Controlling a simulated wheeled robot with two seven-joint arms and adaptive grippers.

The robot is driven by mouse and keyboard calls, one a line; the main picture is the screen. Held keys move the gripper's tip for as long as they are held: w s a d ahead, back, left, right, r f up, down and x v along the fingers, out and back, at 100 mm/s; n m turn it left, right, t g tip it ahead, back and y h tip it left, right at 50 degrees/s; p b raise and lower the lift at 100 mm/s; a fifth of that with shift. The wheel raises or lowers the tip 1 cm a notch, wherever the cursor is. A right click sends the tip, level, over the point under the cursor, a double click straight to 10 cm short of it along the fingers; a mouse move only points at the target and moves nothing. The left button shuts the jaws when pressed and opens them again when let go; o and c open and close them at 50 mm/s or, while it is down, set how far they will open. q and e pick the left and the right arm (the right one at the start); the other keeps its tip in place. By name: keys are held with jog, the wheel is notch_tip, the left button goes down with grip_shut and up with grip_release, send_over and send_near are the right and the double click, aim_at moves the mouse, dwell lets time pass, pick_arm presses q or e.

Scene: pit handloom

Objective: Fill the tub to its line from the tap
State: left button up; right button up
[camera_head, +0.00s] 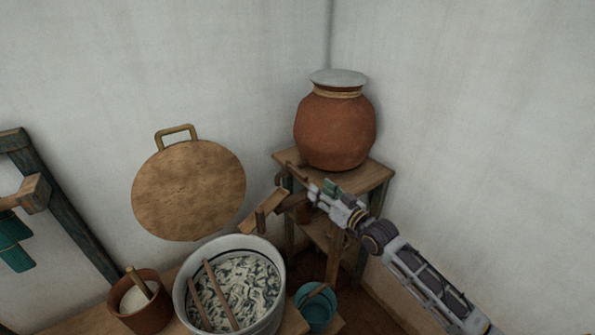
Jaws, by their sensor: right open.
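A round metal tub (277,253) stands at the bottom centre on a wooden surface. Pale, tangled strands fill its inside, and two wooden sticks lie across it. A large clay pot (335,130) with a grey lid sits on a wooden stand at the back corner. A wooden trough-like piece (264,211) slopes down towards the tub from the stand. No tap can be told clearly; my gripper covers part of that area. My right gripper (288,190) is open at the stand's front left, close beside the trough. My left gripper is out of view.
A brown pot (152,316) with white contents and a wooden stick stands left of the tub. A small teal bucket (318,314) is at its right. A round wooden lid (188,190) leans on the wall behind. A dark wooden frame (70,220) stands at far left.

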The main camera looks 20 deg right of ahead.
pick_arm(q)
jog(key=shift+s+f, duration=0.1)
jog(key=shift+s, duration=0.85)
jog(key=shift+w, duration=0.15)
